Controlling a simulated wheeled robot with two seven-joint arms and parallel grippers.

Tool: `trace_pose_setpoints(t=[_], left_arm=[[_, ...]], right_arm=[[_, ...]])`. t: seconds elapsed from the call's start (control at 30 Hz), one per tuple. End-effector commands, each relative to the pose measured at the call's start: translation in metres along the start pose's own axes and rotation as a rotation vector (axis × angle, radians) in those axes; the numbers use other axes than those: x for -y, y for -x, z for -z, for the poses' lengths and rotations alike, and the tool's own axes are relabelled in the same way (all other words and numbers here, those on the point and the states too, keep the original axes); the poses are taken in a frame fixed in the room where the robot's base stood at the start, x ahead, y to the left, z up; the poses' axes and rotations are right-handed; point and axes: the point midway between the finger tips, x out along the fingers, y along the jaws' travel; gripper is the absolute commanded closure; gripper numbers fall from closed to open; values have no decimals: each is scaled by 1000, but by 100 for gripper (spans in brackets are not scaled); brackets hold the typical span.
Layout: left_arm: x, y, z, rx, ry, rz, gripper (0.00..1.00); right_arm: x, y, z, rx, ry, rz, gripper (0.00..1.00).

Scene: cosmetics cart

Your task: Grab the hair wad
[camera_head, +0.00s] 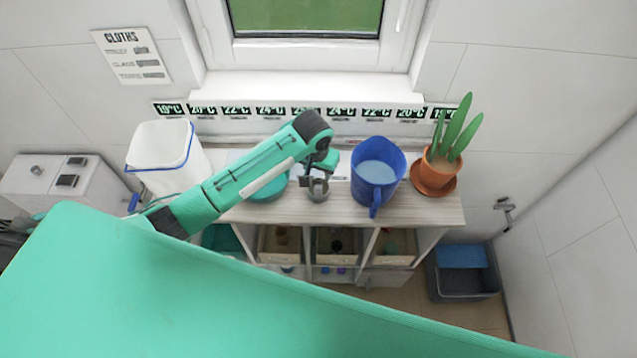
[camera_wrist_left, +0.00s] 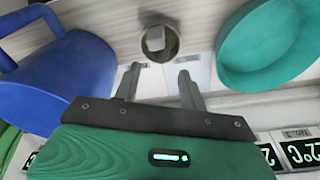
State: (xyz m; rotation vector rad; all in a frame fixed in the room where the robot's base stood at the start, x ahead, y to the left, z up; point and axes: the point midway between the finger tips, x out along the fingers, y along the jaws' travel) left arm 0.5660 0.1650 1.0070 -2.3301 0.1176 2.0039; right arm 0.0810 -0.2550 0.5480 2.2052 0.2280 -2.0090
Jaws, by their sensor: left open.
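I cannot pick out the hair wad with certainty. A small grey metal cup (camera_head: 318,189) stands on the wooden cart top (camera_head: 300,212). In the left wrist view the cup (camera_wrist_left: 174,44) has a pale grey, blocky shape inside it. My left gripper (camera_wrist_left: 158,75) is open and empty, its fingers pointing towards the cup, apart from it. In the head view the gripper is largely hidden by its own wrist, just behind the cup. A small dark lump (camera_head: 337,246) lies in the middle bin below; it is too small to identify. My right gripper is not in view.
A blue jug (camera_head: 374,180) stands right of the cup, and a teal bowl (camera_wrist_left: 262,45) is close on its other side. A potted plant (camera_head: 438,166) is at the right end. A white bucket (camera_head: 165,155) stands left. Temperature labels line the back wall.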

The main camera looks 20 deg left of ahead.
Motion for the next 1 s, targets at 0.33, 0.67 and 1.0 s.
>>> trace_pose_setpoints(t=[0.33, 0.67, 1.0], left_arm=[[2, -36, 0, 2, -1, 0, 58], [2, -39, 0, 0, 0, 0, 70], [2, -39, 0, 0, 0, 0, 100]], right_arm=[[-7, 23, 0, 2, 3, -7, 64], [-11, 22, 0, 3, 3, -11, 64], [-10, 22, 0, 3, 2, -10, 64]])
